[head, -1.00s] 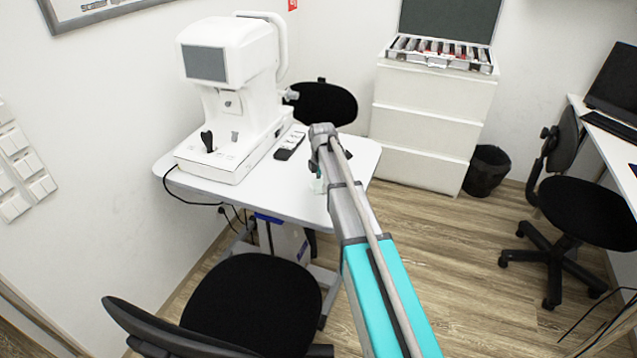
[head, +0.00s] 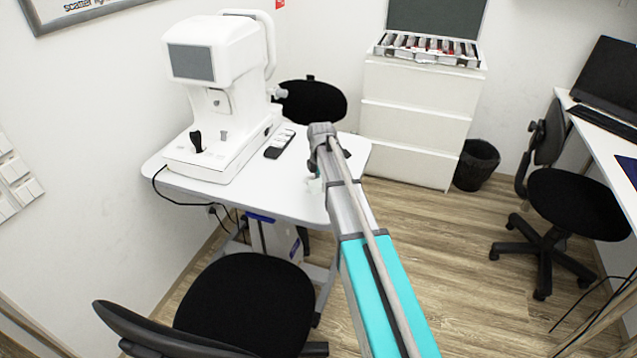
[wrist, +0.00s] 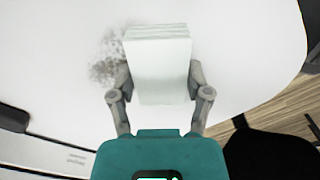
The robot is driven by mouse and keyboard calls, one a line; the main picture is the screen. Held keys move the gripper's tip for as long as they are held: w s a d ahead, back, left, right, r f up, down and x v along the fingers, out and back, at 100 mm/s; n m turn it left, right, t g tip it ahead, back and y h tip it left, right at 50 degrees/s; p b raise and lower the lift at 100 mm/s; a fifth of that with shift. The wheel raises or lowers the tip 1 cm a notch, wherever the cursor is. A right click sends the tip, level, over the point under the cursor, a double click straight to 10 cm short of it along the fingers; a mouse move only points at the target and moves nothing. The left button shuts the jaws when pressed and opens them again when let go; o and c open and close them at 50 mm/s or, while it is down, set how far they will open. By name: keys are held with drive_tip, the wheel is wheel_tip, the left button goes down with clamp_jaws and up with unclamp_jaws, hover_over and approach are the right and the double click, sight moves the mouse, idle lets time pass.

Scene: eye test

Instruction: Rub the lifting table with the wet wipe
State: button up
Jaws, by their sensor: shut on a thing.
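The lifting table (head: 290,200) has a white top with rounded corners. Its top also fills most of the wrist view (wrist: 60,60). A dark speckled smudge (wrist: 107,68) lies on the top, just left of the wipe. The wet wipe (wrist: 160,75) looks like a thick white folded pad. My gripper (wrist: 159,82) is shut on it, one finger on each side. I cannot tell whether the pad touches the table. In the head view my arm mostly hides the gripper and the wipe, over the table's right part.
A white eye-test machine (head: 215,95) stands on the table's left part, with a dark remote (head: 280,143) beside it. A black chair (head: 245,305) stands in front and another chair (head: 310,103) behind. White drawers (head: 415,120) stand at the back. Floor at right is partly clear.

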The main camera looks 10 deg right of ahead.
sight(299, 183)
drive_tip(key=shift+s+d, duration=0.45)
drive_tip(key=shift+d, duration=0.2)
drive_tip(key=shift+s+d, duration=0.4)
drive_tip(key=shift+d, duration=0.2)
drive_tip(key=shift+r, duration=0.1)
drive_tip(key=shift+w+a, duration=0.1)
drive_tip(key=shift+w+a, duration=0.5)
drive_tip(key=shift+a, duration=0.25)
drive_tip(key=shift+w+a, duration=0.45)
drive_tip(key=shift+a, duration=0.25)
drive_tip(key=shift+a, duration=0.1)
drive_tip(key=shift+w+a, duration=0.5)
drive_tip(key=shift+a, duration=0.2)
drive_tip(key=shift+w+a, duration=0.45)
drive_tip(key=shift+a, duration=0.2)
drive_tip(key=shift+w+a, duration=0.1)
drive_tip(key=shift+w+a, duration=0.45)
drive_tip(key=shift+a, duration=0.25)
drive_tip(key=shift+w+a, duration=0.4)
drive_tip(key=shift+a, duration=0.3)
